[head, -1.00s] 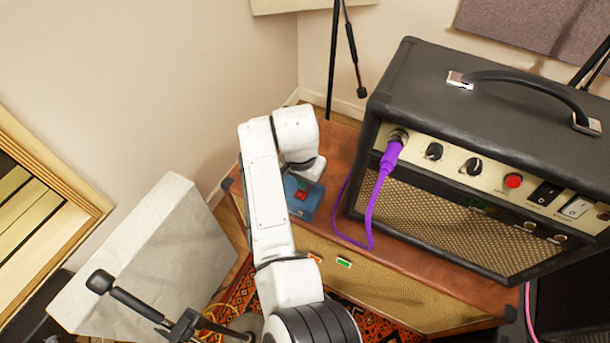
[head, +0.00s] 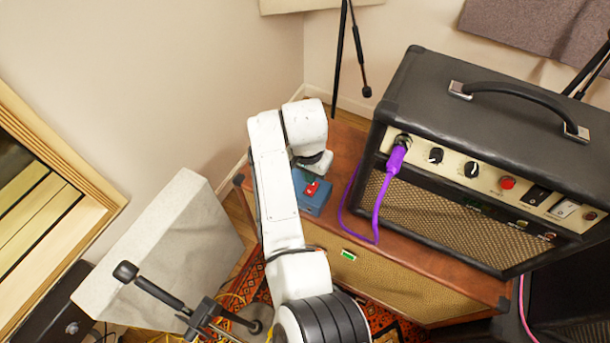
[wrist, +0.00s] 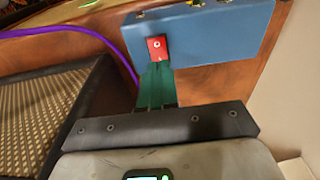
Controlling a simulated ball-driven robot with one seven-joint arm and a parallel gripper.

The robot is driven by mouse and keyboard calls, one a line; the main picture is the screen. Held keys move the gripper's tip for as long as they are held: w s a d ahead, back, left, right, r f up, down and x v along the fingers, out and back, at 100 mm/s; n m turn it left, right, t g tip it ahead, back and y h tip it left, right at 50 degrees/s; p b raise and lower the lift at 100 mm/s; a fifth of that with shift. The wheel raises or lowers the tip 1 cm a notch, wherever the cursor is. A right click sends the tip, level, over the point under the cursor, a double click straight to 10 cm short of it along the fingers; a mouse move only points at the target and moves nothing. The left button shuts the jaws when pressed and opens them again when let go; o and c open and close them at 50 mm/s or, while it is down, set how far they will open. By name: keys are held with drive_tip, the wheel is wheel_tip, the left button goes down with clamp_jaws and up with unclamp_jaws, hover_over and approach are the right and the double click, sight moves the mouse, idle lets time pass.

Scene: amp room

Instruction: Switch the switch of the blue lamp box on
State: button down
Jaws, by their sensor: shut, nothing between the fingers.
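The blue lamp box (head: 312,198) sits on the brown wooden cabinet top, left of the amplifier, partly hidden by my arm in the head view. It also shows at the top of the wrist view (wrist: 215,40), with a red switch (wrist: 157,47) on its face. The red switch shows in the head view too (head: 312,188). My gripper (wrist: 156,68) has green fingers, shut and empty, with the tips right at the lower edge of the red switch. I cannot tell whether they touch it, or which way the switch is set.
A black amplifier (head: 480,150) with knobs and a purple cable (head: 385,185) stands right of the box on the wooden cabinet (head: 400,250). A grey panel (head: 165,260) and a black stand (head: 190,315) are at the left. The wall corner is behind.

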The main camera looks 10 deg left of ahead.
sight(311, 189)
wheel_tip(311, 189, up, 10)
drive_tip(key=s, duration=0.1)
drive_tip(key=shift+a+r+b, duration=0.2)
drive_tip(key=shift+b, duration=0.15)
drive_tip(key=shift+f, duration=0.1)
drive_tip(key=w+b, duration=0.1)
drive_tip(key=b, duration=0.7)
drive_tip(key=shift+d+f, duration=0.1)
drive_tip(key=shift+d, duration=0.25)
drive_tip(key=shift+r, duration=0.2)
drive_tip(key=f, duration=0.4)
drive_tip(key=w+f+b, duration=0.1)
drive_tip(key=f, duration=0.9)
drive_tip(key=shift+w+d+b, duration=0.3)
drive_tip(key=shift+b, duration=0.05)
